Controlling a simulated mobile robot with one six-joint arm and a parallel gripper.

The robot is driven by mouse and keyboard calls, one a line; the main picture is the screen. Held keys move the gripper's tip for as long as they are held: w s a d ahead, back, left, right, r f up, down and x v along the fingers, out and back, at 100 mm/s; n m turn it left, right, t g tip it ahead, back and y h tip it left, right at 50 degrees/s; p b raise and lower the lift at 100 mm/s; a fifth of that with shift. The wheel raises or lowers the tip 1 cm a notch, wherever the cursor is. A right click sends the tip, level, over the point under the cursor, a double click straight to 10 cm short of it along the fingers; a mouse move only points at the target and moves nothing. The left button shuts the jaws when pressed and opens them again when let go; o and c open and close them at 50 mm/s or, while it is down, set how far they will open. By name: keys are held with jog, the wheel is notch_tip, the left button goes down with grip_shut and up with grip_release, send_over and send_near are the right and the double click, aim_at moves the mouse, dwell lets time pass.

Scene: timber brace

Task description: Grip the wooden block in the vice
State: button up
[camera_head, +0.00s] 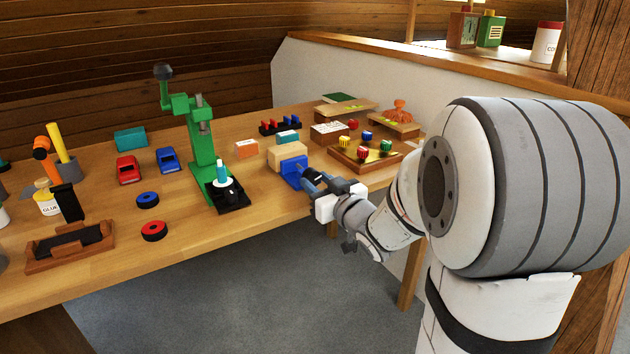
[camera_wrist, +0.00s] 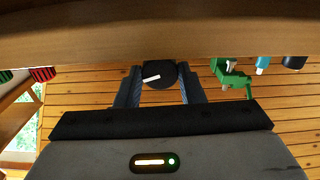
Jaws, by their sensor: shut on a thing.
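The pale wooden block (camera_head: 285,154) is at the blue vice (camera_head: 292,170), near the front edge of the bench. The vice's blue front part stands against the near side of the block; I cannot tell whether there is a gap. My gripper (camera_head: 310,183) is in front of the vice, at the bench edge. In the wrist view my gripper (camera_wrist: 160,88) has its two fingers on either side of a dark round knob (camera_wrist: 159,72) with a white mark, and is shut on it. The block is not visible in the wrist view.
The bench edge (camera_wrist: 70,46) spans the top of the wrist view. A green press (camera_head: 200,140) stands left of the vice. A wooden tray (camera_head: 345,160) with coloured striped pieces is to the right.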

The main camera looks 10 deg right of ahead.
jog(key=m+p, duration=0.1)
jog(key=m, duration=0.1)
jog(key=m+p, duration=0.1)
jog(key=m, duration=0.2)
jog(key=shift+s+a+f, duration=0.1)
jog(key=shift+f, duration=0.1)
dwell(0.6)
jog(key=o, duration=1)
jog(key=shift+r, duration=0.1)
jog(key=shift+s+p, duration=0.1)
jog(key=shift+p, duration=0.2)
jog(key=shift+s+d, duration=0.25)
jog(key=shift+s, duration=0.05)
jog(key=b+v, duration=0.4)
jog(key=v, duration=0.3)
